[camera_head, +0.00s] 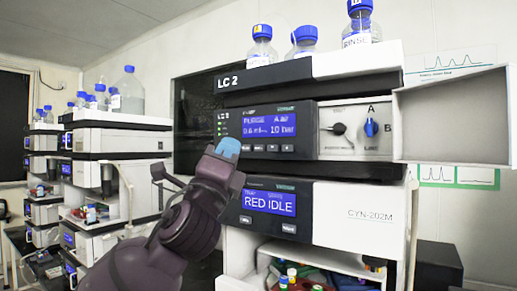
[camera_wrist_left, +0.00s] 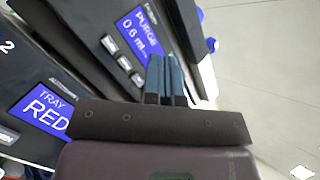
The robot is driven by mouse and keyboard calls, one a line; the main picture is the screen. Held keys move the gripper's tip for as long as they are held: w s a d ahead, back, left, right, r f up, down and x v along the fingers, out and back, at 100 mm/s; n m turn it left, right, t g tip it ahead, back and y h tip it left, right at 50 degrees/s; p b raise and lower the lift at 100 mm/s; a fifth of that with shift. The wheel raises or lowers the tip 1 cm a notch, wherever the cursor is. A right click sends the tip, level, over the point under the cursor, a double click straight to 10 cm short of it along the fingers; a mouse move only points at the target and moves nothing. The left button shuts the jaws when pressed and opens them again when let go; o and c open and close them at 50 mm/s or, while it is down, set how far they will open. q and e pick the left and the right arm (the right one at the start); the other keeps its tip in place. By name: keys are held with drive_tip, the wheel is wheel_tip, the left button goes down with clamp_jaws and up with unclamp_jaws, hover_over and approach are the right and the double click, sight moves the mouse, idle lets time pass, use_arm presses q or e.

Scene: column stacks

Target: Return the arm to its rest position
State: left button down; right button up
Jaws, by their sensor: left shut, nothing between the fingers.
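My left gripper (camera_head: 228,148) is raised in front of the LC 2 column stack (camera_head: 362,222), its arm coming in from the lower left in the head view. Its blue fingertips are together with nothing between them. The left wrist view shows the same shut fingers (camera_wrist_left: 165,72) over the stack's front. In the head view the fingertips overlap the lower left of the pump module (camera_head: 270,128), whose screen reads PURGE. I cannot tell whether they touch it. My right gripper is not in view.
Below the pump module is a module with a screen (camera_head: 268,201) reading RED IDLE. A valve panel with a blue knob (camera_head: 371,127) sits to the right. Blue-capped bottles (camera_head: 362,25) stand on top. More instrument stacks (camera_head: 118,140) stand at the left. An open white door (camera_head: 452,115) juts out right.

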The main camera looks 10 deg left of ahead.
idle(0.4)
use_arm(q)
drive_tip(key=w+f+n+g+h, duration=0.1)
drive_tip(key=f+n, duration=0.2)
drive_tip(key=f, duration=0.2)
drive_tip(key=w+f+n+g+h, duration=0.1)
drive_tip(key=w+f+n+g, duration=0.1)
drive_tip(key=f, duration=0.3)
drive_tip(key=w+f+n+g+h, duration=0.1)
drive_tip(key=f+n, duration=0.3)
drive_tip(key=f, duration=0.1)
drive_tip(key=shift+w+d+f+g, duration=0.3)
drive_tip(key=shift+w+d+f, duration=0.05)
drive_tip(key=shift+w, duration=0.05)
drive_tip(key=s+a+f+n+g+y, duration=0.25)
drive_tip(key=f+n, duration=0.25)
drive_tip(key=f, duration=1)
drive_tip(key=s+a+f+n+g+y, duration=0.1)
drive_tip(key=s+a+f+n+g, duration=0.3)
drive_tip(key=f, duration=1.1)
drive_tip(key=s+a+f+n+g+y, duration=0.1)
drive_tip(key=s+a+f+n+g, duration=0.1)
drive_tip(key=s+f, duration=0.9)
drive_tip(key=s+a+f+n+g+y, duration=0.1)
drive_tip(key=s+f+n, duration=0.3)
drive_tip(key=s+f, duration=0.8)
drive_tip(key=shift+a+f+g+y, duration=0.35)
drive_tip(key=shift+f+g+y, duration=0.15)
drive_tip(key=shift+y, duration=0.25)
